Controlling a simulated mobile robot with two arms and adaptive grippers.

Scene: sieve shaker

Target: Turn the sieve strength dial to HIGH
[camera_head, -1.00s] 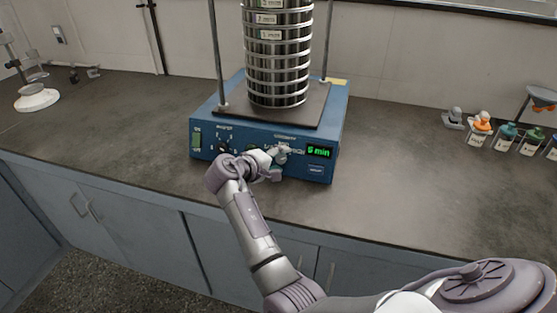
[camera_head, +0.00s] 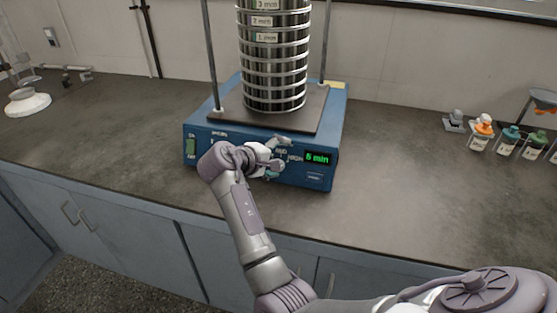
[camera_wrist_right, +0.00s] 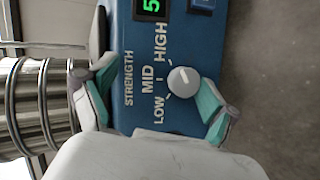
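The blue sieve shaker base (camera_head: 205,140) stands on the counter. Its strength dial (camera_wrist_right: 184,81) is a grey round knob with a white line, beside the printed words LOW, MID and HIGH in the right wrist view. I cannot tell exactly which word the line points to. My right gripper (camera_wrist_right: 156,100) is open, its two teal-padded fingers spread in front of the panel. In the head view, my right gripper (camera_head: 276,157) hides the dial. My left gripper is out of view.
A stack of metal sieves (camera_head: 273,70) stands on the shaker between upright rods. A green display (camera_head: 318,158) is right of the gripper; a green switch (camera_head: 191,148) is at the left. Small bottles (camera_head: 508,140) stand far right. The counter between is clear.

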